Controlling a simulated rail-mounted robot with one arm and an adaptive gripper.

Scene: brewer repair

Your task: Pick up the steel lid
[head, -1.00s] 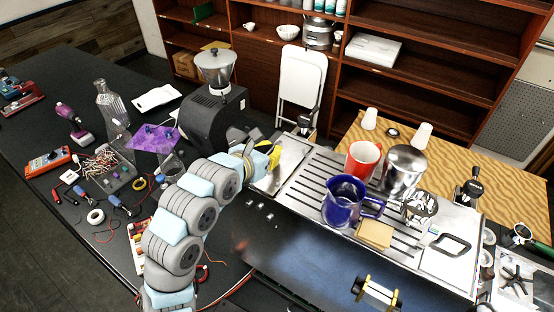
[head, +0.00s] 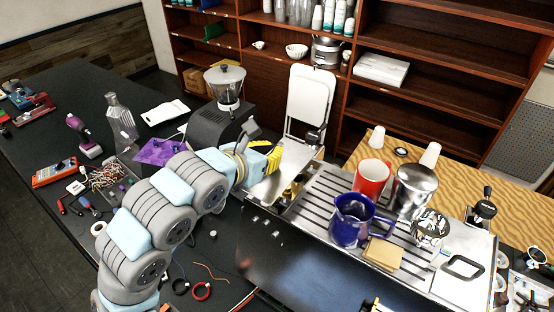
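The steel lid (head: 286,172) is a flat, shiny plate at the left end of the coffee machine. It appears raised and tilted, with brass-coloured parts (head: 291,191) showing in an opening below its right edge. My gripper (head: 272,160), with yellow fingers, is at the lid's left edge and appears shut on it. The fingertips are partly hidden, so the exact contact is hard to see. The coffee machine's slatted top (head: 318,208) extends to the right of the lid.
A grinder (head: 213,122) stands behind my arm. A white folding chair (head: 310,98) stands behind the lid.

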